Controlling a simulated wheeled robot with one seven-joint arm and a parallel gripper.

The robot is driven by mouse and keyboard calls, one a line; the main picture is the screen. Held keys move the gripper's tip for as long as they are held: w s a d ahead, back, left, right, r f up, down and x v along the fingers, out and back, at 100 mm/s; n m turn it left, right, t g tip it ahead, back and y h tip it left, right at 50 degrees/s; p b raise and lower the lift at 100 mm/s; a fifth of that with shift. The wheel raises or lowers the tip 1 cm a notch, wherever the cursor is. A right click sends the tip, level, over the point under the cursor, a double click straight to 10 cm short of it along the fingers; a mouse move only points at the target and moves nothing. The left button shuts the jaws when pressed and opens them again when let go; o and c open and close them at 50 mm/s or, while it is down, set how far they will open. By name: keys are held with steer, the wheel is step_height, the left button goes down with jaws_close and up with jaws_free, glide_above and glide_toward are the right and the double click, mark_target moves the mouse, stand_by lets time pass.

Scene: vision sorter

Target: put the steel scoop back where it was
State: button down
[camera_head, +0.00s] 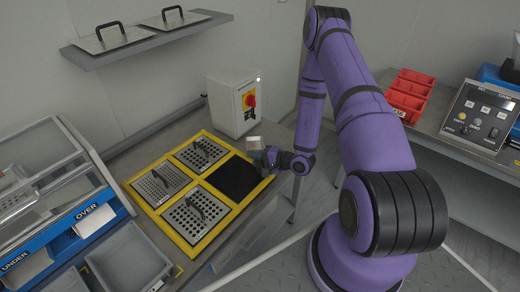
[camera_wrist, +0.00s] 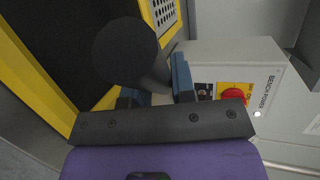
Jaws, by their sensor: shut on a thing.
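My gripper (camera_head: 270,158) is over the right edge of the yellow-framed station, next to its black square. It is shut on the steel scoop (camera_head: 254,143), whose pale metal part shows just left of the fingers. In the wrist view a thick, dark, round-ended handle (camera_wrist: 124,50) stands between the blue fingertips of my gripper (camera_wrist: 156,88). The scoop's metal part is mostly hidden there. I cannot tell how far the scoop is above the bench.
The yellow frame (camera_head: 148,209) holds three perforated plates and a bare black square (camera_head: 236,178). A white power box (camera_head: 226,105) with a red knob stands behind. A shelf (camera_head: 150,42) is above. Red bins (camera_head: 408,96) and a control panel (camera_head: 478,115) are at right.

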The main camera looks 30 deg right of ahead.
steer(key=w+d, duration=0.4)
steer(key=w, duration=0.1)
steer(key=w+d, duration=0.2)
steer(key=shift+w+d+f, duration=0.15)
steer(key=shift+d+f, duration=0.05)
steer(key=shift+f, duration=0.2)
steer(key=shift+a+f, duration=0.1)
steer(key=shift+f, duration=1.65)
steer(key=shift+f, duration=0.1)
steer(key=c, duration=1)
jaws_free()
steer(key=shift+o, duration=0.2)
